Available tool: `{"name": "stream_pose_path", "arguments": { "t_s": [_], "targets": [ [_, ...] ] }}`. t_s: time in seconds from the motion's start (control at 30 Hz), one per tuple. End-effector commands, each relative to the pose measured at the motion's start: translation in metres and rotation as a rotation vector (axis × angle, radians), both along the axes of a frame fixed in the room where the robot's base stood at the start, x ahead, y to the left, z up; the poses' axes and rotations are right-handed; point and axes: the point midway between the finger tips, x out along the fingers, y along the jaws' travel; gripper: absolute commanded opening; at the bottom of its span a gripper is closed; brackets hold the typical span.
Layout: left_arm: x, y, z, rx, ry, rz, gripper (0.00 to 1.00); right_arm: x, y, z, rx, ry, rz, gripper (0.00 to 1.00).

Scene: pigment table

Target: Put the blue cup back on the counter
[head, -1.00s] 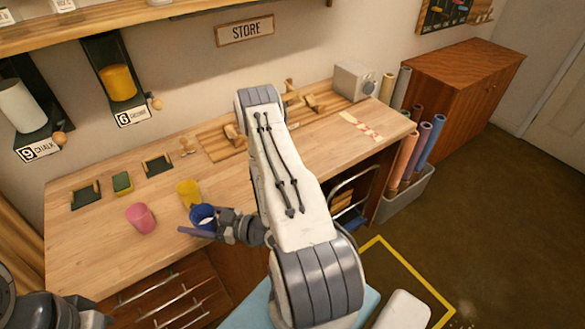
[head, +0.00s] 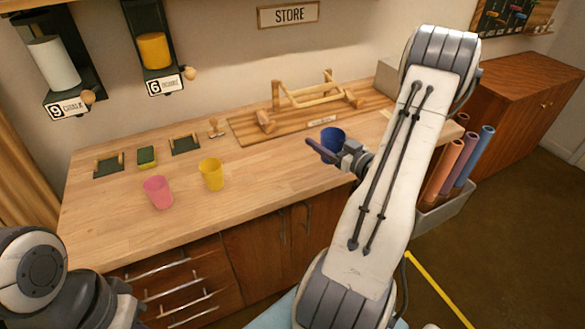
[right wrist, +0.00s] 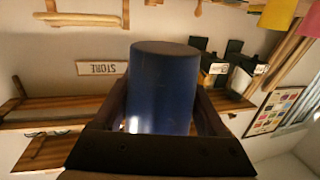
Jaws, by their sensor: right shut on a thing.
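The blue cup (head: 332,140) is held by my right gripper (head: 337,152), over the right part of the wooden counter (head: 255,187) in the head view. It looks about upright; its height above the counter is hard to tell. In the right wrist view, which is upside down, the blue cup (right wrist: 162,90) fills the space between the two fingers (right wrist: 160,118). My left arm shows at the lower left of the head view, but its fingers are not clear.
A pink cup (head: 158,192) and a yellow cup (head: 211,174) stand on the counter's left half. A wooden board with a handled frame (head: 315,96) lies behind the blue cup. A sponge (head: 147,156) and a stamp (head: 214,128) are at the back. The counter's front middle is clear.

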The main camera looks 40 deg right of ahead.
Motion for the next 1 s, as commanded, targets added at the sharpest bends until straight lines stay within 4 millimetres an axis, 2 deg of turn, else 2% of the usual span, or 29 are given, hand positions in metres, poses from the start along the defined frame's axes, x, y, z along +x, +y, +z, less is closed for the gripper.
{"name": "stream_pose_path", "arguments": {
  "t_s": [0.07, 0.17, 0.5, 0.7, 0.87, 1.0],
  "targets": [
    [0.0, 0.0, -0.004, 0.0, 0.0, 0.0, 0.0, -0.004, -0.007, 0.0, -0.003, 0.002, -0.017, 0.08],
    [0.0, 0.0, -0.001, 0.0, 0.0, 0.0, 0.0, 0.001, -0.004, -0.003, 0.003, 0.003, -0.021, 0.08],
    [0.0, 0.0, 0.015, 0.0, 0.0, 0.0, 0.0, 0.055, 0.043, -0.044, 0.004, 0.005, -0.015, 0.07],
    [0.0, 0.0, 0.022, 0.0, 0.0, 0.0, 0.0, 0.078, 0.061, -0.062, 0.001, 0.004, -0.019, 0.07],
    [0.0, 0.0, 0.023, 0.0, 0.0, 0.0, 0.0, 0.084, 0.065, -0.069, -0.001, 0.003, -0.023, 0.07],
    [0.0, 0.0, 0.028, 0.0, 0.0, 0.0, 0.0, 0.083, 0.065, -0.085, 0.001, 0.005, -0.023, 0.07]
  ]
}}
